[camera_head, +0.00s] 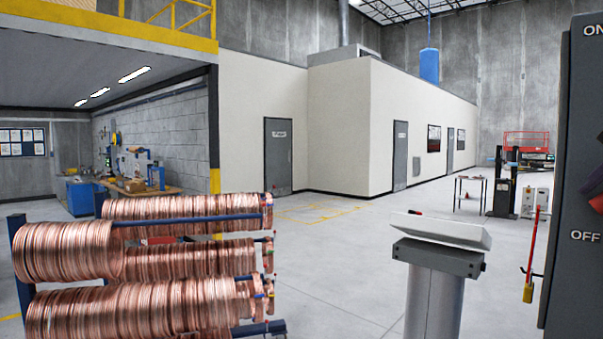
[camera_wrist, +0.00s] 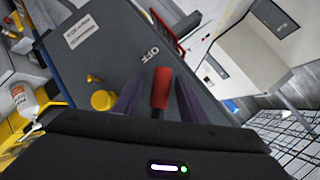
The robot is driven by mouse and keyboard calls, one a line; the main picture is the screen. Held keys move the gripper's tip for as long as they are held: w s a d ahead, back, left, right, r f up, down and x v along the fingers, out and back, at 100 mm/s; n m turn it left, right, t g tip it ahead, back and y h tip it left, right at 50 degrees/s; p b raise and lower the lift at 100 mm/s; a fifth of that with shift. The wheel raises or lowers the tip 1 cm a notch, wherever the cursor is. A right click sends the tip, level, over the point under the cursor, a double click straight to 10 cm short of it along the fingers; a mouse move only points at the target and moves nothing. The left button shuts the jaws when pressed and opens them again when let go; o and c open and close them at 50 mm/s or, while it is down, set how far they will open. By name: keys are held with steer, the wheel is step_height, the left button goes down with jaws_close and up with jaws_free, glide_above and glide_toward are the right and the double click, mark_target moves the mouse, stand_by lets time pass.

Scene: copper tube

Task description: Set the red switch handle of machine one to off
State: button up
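The red switch handle (camera_wrist: 161,88) shows in the wrist view on the dark grey switch box (camera_wrist: 100,55), with its red end near the "OFF" marking (camera_wrist: 150,53). My gripper (camera_wrist: 160,95) has one dark purple finger on each side of the handle, with narrow gaps beside it, so it looks open around the handle. In the head view, the switch box (camera_head: 570,285) stands at the right edge, with "ON" (camera_head: 594,30) above and "OFF" (camera_head: 586,235) below. A red part of the handle (camera_head: 597,203) shows just above "OFF". My gripper is not clearly seen there.
A yellow knob (camera_wrist: 103,100) sits left of the handle in the wrist view. A bottle (camera_wrist: 24,102) is at far left. In the head view, a grey pedestal (camera_head: 434,295) stands left of the box. A rack of copper coils (camera_head: 150,260) is at lower left.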

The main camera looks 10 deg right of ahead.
steer(key=shift+r, duration=0.15)
steer(key=shift+r, duration=4.95)
steer(key=shift+s+a, duration=0.1)
steer(key=shift+s, duration=0.1)
steer(key=s+a, duration=0.2)
steer(key=s, duration=0.5)
steer(key=s+a+r, duration=0.1)
steer(key=s+a, duration=0.2)
steer(key=s, duration=0.4)
steer(key=shift+s+a, duration=0.15)
steer(key=shift+s, duration=0.05)
